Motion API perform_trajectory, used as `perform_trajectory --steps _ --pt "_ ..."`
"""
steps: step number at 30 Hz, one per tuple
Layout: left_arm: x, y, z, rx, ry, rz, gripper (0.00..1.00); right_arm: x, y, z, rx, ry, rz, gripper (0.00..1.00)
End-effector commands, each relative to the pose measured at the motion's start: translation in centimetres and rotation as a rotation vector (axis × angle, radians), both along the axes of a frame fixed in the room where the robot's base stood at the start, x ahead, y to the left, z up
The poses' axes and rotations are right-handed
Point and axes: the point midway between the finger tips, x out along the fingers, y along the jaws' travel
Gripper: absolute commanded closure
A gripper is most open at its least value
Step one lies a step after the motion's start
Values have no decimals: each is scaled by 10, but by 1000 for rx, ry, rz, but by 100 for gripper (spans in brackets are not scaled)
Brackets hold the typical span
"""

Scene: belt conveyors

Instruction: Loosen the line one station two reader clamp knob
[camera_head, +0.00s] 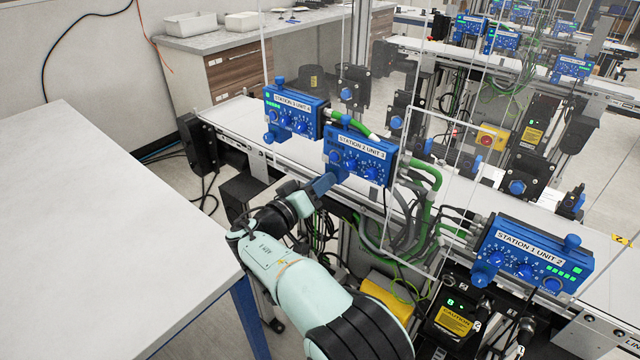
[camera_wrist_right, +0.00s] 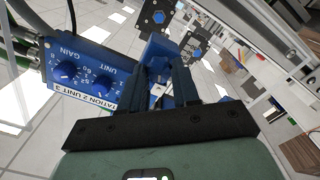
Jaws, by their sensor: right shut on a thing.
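The blue station two reader box (camera_head: 358,158) hangs at the near edge of the conveyor, with a label and several dials on its face. It also shows upside down in the wrist view (camera_wrist_right: 82,75). My right gripper (camera_head: 328,181) reaches up to the lower left corner of this box. In the wrist view, the gripper's two dark blue fingers (camera_wrist_right: 167,72) are closed around a blue clamp knob (camera_wrist_right: 158,48) beside the box. My left gripper is in neither view.
Another blue reader box (camera_head: 295,113) sits just left of station two. The station 1 unit 2 box (camera_head: 532,257) is at the right. Green cables (camera_head: 428,190) and clear guard panels stand close to the right. A white table (camera_head: 100,230) fills the left.

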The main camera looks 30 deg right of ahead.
Motion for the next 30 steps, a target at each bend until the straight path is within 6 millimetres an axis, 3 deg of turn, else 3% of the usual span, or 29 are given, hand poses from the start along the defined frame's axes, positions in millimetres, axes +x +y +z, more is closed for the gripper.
perform_trajectory --steps 14,30 --pt "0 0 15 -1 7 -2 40 0 0 1 -173 420 -1 100" --pt "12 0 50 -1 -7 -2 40 1 1 2 -369 890 -1 100"
